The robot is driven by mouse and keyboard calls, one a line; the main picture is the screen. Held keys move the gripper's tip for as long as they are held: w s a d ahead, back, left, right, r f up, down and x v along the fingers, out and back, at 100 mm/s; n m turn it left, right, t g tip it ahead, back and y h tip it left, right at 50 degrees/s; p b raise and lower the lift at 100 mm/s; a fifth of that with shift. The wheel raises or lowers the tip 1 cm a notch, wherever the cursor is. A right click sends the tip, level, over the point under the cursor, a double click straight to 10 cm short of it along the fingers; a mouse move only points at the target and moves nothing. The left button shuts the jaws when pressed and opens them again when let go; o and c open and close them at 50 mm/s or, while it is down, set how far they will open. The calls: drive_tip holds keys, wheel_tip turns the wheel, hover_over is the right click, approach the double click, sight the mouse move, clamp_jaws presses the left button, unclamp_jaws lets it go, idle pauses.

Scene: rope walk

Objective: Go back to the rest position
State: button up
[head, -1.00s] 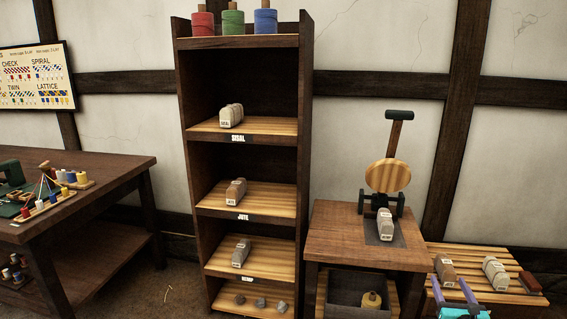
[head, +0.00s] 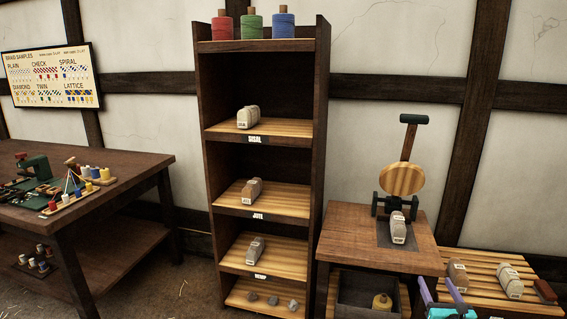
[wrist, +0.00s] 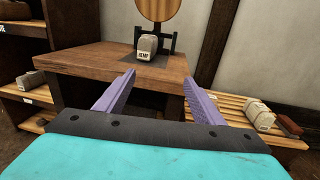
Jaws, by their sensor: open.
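My gripper (wrist: 160,90) has a teal body and two purple fingers spread apart, with nothing between them. In the head view my gripper (head: 441,292) is at the lower right, in front of the slatted bench (head: 482,288). In the wrist view it faces the small wooden table (wrist: 100,60), with a pale bale labelled HEMP (wrist: 146,48) beyond the fingertips. That bale sits on a dark plate under the lever press (head: 403,180). The gripper is apart from the bale.
A tall shelf (head: 202,130) holds bales on tiers labelled SISAL and JUTE, and a lower tier. Spools stand on top. A workbench (head: 120,165) with small bobbins is at the left. Two bales (head: 510,280) and a dark red block (head: 545,290) lie on the slatted bench. Floor shows between workbench and shelf.

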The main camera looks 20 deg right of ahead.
drive_tip(key=w+a+f+n+y+p, duration=0.1)
drive_tip(key=w+a+f+y+p, duration=0.15)
drive_tip(key=w+a, duration=0.7)
drive_tip(key=w+a+f+n+y+p, duration=0.1)
drive_tip(key=w+a+y+p, duration=0.15)
drive_tip(key=w+a, duration=0.7)
drive_tip(key=a+f+m+g+p, duration=0.1)
drive_tip(key=a+f+m, duration=0.1)
drive_tip(key=a+f, duration=0.35)
drive_tip(key=a+f+m+g+y+p, duration=0.1)
drive_tip(key=a+f+m, duration=0.1)
drive_tip(key=a, duration=0.6)
drive_tip(key=a+f+m+g+p, duration=0.1)
drive_tip(key=a+f+m+p, duration=0.15)
drive_tip(key=a, duration=0.45)
drive_tip(key=s+a+f+m+g+p, duration=0.3)
drive_tip(key=s+a+f+m+g, duration=0.5)
drive_tip(key=s+a+f+m, duration=0.5)
drive_tip(key=s+a+f+m+g+y, duration=0.1)
drive_tip(key=s+m+g, duration=0.4)
drive_tip(key=s, duration=0.6)
drive_tip(key=s+a+f+m+g+y, duration=0.1)
drive_tip(key=s+a+m+g, duration=0.2)
drive_tip(key=s, duration=0.9)
drive_tip(key=m+g, duration=0.2)
drive_tip(key=m, duration=0.2)
drive_tip(key=shift+a+y, duration=0.25)
drive_tip(key=shift+y, duration=0.05)
